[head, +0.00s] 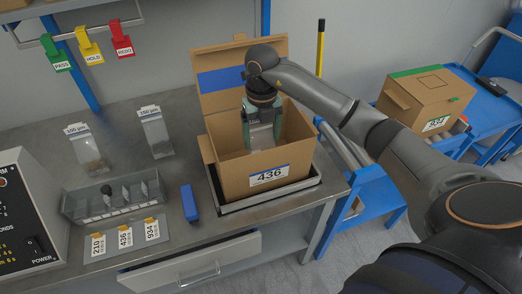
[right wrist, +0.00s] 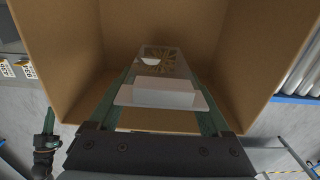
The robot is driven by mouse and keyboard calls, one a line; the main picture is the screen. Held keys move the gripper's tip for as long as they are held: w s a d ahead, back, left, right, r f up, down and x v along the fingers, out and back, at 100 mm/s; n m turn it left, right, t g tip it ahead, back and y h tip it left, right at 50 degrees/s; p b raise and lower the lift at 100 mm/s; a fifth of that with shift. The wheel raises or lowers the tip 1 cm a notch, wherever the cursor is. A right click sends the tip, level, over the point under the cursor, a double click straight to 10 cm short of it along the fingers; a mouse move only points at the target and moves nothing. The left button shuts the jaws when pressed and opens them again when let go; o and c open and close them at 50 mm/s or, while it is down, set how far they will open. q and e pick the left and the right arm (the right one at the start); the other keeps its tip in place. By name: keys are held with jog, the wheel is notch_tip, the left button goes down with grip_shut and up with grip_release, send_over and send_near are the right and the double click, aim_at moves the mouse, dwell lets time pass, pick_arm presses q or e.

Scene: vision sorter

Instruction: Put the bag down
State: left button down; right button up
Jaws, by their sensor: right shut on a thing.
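My right gripper (head: 262,118) reaches down into the open carton marked 436 (head: 240,184). It is shut on a clear bag (head: 262,138), which hangs between its fingers inside the carton. In the right wrist view the bag (right wrist: 157,62) shows a pale top strip and brownish contents at its lower end. The carton's brown walls (right wrist: 60,45) surround it there. I cannot tell whether the bag touches the carton floor. A dark part with a green finger at the left of the right wrist view looks like my left gripper (right wrist: 46,125); its opening is unclear.
A clear divided rack (head: 85,206), number cards (head: 125,238) and a blue block (head: 189,202) lie nearer. A carton marked 924 (head: 425,100) stands on a blue cart at right.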

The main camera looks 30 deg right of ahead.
aim_at(261, 146)
jog(key=shift+f, duration=2.15)
jog(key=shift+f, duration=0.2)
jog(key=o, duration=1.2)
jog(key=shift+o, duration=0.2)
jog(key=shift+r, duration=0.15)
jog(key=shift+r, duration=0.25)
notch_tip(261, 146, up, 12)
jog(key=shift+f, duration=0.15)
